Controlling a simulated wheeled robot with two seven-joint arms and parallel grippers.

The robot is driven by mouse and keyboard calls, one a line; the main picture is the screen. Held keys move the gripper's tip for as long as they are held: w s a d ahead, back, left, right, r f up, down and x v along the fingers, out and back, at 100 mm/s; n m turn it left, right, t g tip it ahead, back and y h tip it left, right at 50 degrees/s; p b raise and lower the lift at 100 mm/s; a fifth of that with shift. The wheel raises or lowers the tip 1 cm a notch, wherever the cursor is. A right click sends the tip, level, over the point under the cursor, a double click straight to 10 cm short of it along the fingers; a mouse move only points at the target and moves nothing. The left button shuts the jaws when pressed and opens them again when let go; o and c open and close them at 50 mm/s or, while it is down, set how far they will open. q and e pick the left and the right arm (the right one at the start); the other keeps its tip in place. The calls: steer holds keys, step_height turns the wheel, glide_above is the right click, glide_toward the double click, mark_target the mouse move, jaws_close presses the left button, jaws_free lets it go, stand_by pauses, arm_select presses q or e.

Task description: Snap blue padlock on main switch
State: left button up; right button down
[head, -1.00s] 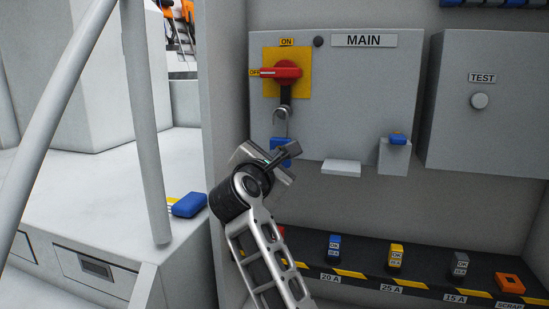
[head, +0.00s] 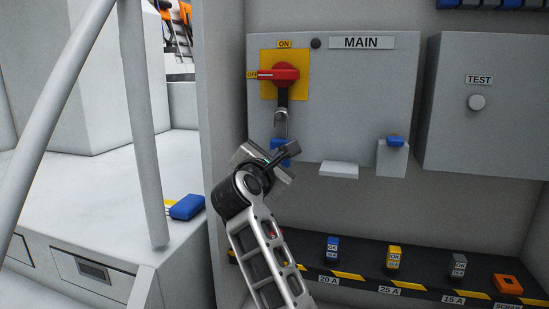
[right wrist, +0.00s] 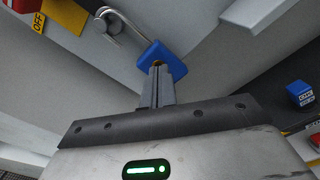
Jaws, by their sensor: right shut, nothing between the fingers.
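The main switch has a red handle (head: 279,74) on a yellow plate, its tip toward the OFF label. A blue padlock (head: 277,147) with a steel shackle (right wrist: 131,20) hangs at the grey tab below the handle. In the right wrist view the shackle reaches the fitting at the tab; whether it is fully closed I cannot tell. My right gripper (head: 287,154) is shut and empty. In the right wrist view its fingertips (right wrist: 157,72) are right at the underside of the blue padlock body (right wrist: 163,58), seemingly touching it. My left gripper is not in view.
A small ledge (head: 339,170) and a bracket (head: 391,160) with a blue item (head: 395,141) jut from the panel at right. Below is a shelf (head: 345,272) with several coloured blocks. A grey post (head: 144,120) stands at left.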

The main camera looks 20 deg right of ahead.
steer(key=v, duration=0.2)
steer(key=shift+s+a, duration=0.2)
steer(key=shift+s, duration=0.1)
steer(key=shift+w, duration=0.1)
